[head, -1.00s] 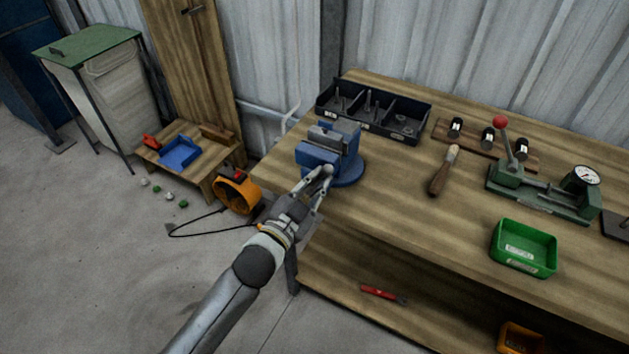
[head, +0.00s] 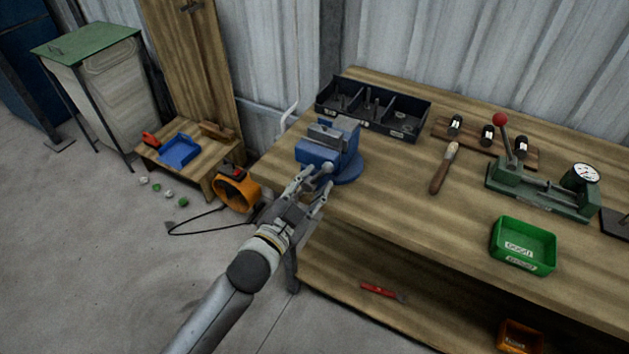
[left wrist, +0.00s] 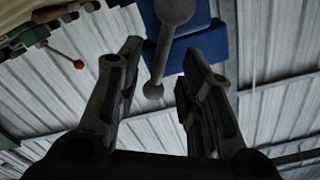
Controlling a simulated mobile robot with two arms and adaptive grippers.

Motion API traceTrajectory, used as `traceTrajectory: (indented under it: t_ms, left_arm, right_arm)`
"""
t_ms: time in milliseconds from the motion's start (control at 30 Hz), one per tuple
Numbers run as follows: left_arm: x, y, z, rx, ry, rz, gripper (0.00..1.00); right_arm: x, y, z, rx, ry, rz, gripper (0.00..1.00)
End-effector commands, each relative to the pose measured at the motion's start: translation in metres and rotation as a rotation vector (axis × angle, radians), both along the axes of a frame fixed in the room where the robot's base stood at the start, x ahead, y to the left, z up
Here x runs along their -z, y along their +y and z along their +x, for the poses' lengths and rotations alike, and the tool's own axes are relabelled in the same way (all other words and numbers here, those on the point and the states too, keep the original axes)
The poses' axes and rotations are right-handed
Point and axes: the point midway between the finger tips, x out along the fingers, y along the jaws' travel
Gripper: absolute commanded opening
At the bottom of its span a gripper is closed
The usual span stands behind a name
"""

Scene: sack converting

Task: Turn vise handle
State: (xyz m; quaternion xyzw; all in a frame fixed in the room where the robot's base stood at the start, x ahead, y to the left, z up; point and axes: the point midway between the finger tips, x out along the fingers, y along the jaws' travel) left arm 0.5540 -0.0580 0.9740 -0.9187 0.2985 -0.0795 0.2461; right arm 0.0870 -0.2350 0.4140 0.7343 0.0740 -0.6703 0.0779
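The blue vise (head: 318,156) stands on the near left corner of the workbench, with grey jaws on top. Its grey handle (head: 327,167) sits at its front, and one rounded end shows just beyond my left gripper (head: 316,182). In the left wrist view the handle (left wrist: 163,60) is a bar with a small ball end and a larger rounded part, seen between the two spread fingers (left wrist: 160,65). The fingers are open with gaps on both sides of the bar. The blue vise body (left wrist: 208,48) shows behind. My right gripper is not in view.
A black divided bin (head: 405,130) stands behind the vise. A wooden-handled tool (head: 442,170), a green press (head: 530,190) and a green tray (head: 523,246) lie to the right on the workbench (head: 400,215). An orange round device (head: 238,190) is on the left.

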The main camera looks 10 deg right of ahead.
Motion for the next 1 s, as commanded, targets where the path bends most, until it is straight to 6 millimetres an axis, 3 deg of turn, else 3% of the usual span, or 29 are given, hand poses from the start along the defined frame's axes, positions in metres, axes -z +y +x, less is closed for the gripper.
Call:
traceTrajectory:
  t_ms: [300, 500, 1000]
  left_arm:
    - [0.002, 0.038, -0.053, 0.000, 0.004, 0.003, 0.35]
    - [0.002, 0.055, -0.076, 0.000, 0.004, 0.003, 0.35]
    - [0.001, 0.062, -0.085, 0.000, 0.002, 0.001, 0.35]
  right_arm:
    - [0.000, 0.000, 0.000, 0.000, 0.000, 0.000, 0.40]
    - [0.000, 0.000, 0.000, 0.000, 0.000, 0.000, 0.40]
    - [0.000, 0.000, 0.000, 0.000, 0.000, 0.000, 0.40]
